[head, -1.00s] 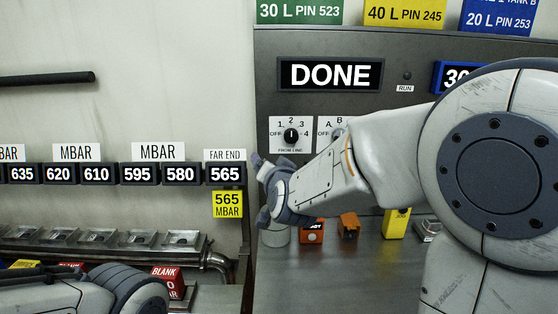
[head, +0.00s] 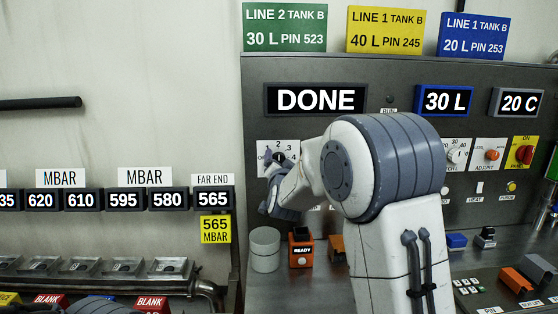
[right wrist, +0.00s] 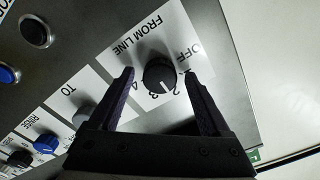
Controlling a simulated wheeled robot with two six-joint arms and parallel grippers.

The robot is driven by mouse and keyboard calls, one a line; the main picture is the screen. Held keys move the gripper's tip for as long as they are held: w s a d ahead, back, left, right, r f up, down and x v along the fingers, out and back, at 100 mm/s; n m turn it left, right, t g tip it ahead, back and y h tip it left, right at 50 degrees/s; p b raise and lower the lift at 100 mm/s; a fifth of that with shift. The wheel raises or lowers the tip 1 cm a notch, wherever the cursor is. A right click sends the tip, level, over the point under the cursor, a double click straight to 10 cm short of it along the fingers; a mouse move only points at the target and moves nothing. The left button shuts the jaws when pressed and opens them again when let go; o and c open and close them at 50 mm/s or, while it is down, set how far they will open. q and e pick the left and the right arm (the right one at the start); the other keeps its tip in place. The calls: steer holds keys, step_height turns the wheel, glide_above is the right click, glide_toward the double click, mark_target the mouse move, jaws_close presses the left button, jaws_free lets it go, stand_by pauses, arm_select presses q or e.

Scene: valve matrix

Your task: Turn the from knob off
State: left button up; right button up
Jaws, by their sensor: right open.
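The from knob (right wrist: 160,73) is a round black knob on a white plate marked FROM LINE, OFF and 1 to 4. Its white mark points toward the 2 and 3 side, away from OFF; I cannot tell the exact number. My right gripper (right wrist: 158,76) is open, with one finger on each side of the knob in the right wrist view. I cannot tell whether the fingers touch it. In the head view the from knob (head: 279,157) shows just above my right gripper (head: 272,180), and my arm hides part of the plate. My left gripper is out of view.
The TO knob (right wrist: 83,115) and a blue knob (right wrist: 46,143) sit beside it on the panel. A DONE display (head: 315,99) is above. A pale cylinder (head: 264,250) and an orange READY box (head: 300,248) stand below my right gripper.

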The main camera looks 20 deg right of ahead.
steer(key=shift+w, duration=0.1)
jaws_close()
steer(key=shift+n, duration=0.3)
steer(key=n+p, duration=0.1)
steer(key=n, duration=1.6)
steer(key=shift+n, duration=0.3)
stand_by(0.4)
